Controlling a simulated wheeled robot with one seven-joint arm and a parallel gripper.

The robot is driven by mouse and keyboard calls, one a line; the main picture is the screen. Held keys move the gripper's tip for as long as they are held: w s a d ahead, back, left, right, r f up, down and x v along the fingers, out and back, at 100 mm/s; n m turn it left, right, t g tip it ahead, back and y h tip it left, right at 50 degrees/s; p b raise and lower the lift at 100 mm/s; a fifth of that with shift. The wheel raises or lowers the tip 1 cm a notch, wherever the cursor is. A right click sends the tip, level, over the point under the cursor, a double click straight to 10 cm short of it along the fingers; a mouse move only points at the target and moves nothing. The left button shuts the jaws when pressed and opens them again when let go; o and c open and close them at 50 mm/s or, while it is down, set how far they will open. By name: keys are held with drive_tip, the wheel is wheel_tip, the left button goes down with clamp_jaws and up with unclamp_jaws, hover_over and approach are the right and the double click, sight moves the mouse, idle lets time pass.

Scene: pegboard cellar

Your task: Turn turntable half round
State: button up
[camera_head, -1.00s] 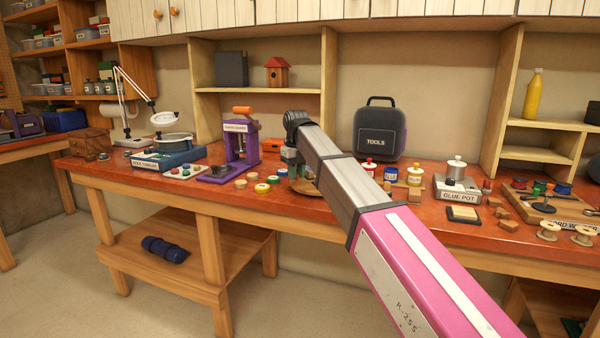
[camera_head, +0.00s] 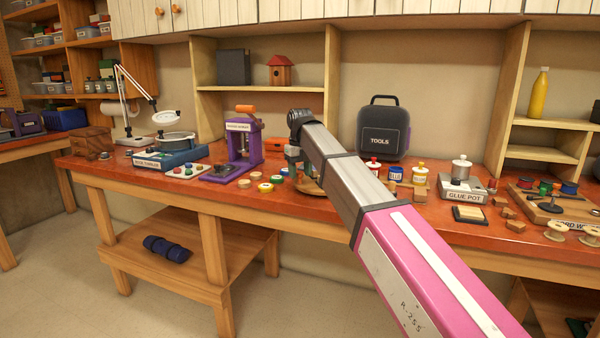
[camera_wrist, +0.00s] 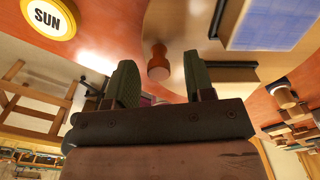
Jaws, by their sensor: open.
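The turntable (camera_head: 309,187) looks like a round wooden disc on the red bench top, mostly hidden behind my arm in the head view. In the wrist view a tan surface with a curved edge, which looks like the disc, lies beyond my fingers. A short brown wooden peg (camera_wrist: 158,64) stands there, between the fingertips in the picture. My gripper (camera_wrist: 160,72) is open, with its two green-padded fingers apart on either side of the peg. I cannot tell whether either finger touches it. In the head view my arm hides most of the gripper.
A yellow lid marked SUN (camera_wrist: 47,17) lies left of my fingers. A box with a blue panel (camera_wrist: 270,24) is at upper right. A purple press (camera_head: 240,150) and several paint pots stand left of my arm; the TOOLS case (camera_head: 382,130) and glue pot (camera_head: 459,170) stand right.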

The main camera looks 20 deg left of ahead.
drive_tip(key=shift+r, duration=0.15)
wheel_tip(320, 180, up, 10)
drive_tip(key=shift+r, duration=0.25)
idle(0.3)
drive_tip(key=shift+c, duration=0.4)
